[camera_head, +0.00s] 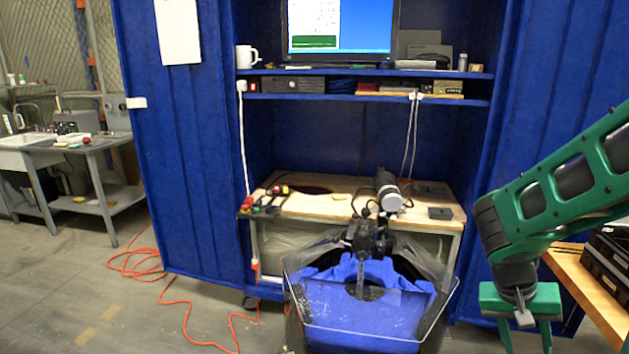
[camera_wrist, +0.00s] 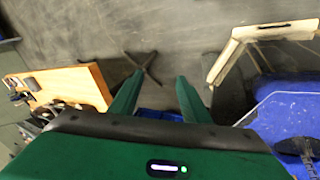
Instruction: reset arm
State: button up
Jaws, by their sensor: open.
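My green arm reaches in from the right in the head view, and my gripper (camera_head: 526,335) hangs down at the lower right, partly cut off by the frame's bottom edge. In the wrist view my gripper (camera_wrist: 153,92) shows two green fingers spread apart with nothing between them. Past the fingers lies grey floor. The gripper is to the right of the clear tank (camera_head: 455,290) with the blue lining, apart from it.
A wooden bench (camera_head: 590,295) with black cases is close to my gripper on the right. A blue cabinet (camera_head: 190,160) holds a monitor (camera_head: 340,25) and shelves. A wooden table (camera_head: 310,205) stands behind the tank. Orange cable (camera_head: 180,303) lies on the floor at left.

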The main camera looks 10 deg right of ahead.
jog(key=s+a+r+n+t+y, duration=0.1)
jog(key=s+a+r+y, duration=0.4)
jog(key=s, duration=0.5)
notch_tip(320, 180, up, 2)
jog(key=shift+s+a+r, duration=0.25)
jog(key=shift+a, duration=0.25)
